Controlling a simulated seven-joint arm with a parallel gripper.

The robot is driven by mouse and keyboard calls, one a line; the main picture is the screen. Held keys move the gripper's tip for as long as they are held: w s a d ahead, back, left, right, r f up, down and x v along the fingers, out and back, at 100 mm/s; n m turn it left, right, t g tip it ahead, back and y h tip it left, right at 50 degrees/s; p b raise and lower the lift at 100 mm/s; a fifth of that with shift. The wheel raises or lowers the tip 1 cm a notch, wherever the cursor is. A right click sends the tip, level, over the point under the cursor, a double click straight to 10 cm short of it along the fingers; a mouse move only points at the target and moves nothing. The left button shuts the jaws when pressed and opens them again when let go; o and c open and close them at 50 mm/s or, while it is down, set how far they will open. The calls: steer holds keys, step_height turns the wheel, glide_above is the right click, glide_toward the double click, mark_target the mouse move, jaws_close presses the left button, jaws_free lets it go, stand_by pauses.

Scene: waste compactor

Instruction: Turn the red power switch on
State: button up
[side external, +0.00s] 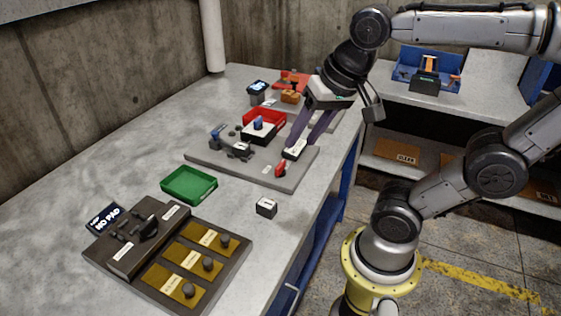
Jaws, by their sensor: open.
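The red switch (281,169) stands up at the front right corner of a grey panel (225,166) on the bench. A small white label lies just left of it. A small black and white box (294,149) sits right behind the switch. My gripper (302,143) points down with its two long dark fingers spread apart. Its fingertips are close to the black and white box, behind and a little right of the red switch. I cannot tell whether they touch the box. Nothing shows between the fingers.
A green tray (189,186), a small block marked 1 (266,207) and a dark panel with gold plates (184,258) stand nearer. Bare bench lies between them.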

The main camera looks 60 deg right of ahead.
steer(key=w+d+m+g, duration=0.3)
steer(key=w+d+m, duration=0.3)
steer(key=w+m, duration=0.25)
steer(key=m+g, duration=0.2)
glide_toward(280, 164)
step_height(280, 164, down, 9)
steer(key=shift+s+d+f, duration=0.1)
steer(key=shift+d, duration=0.1)
jaws_close()
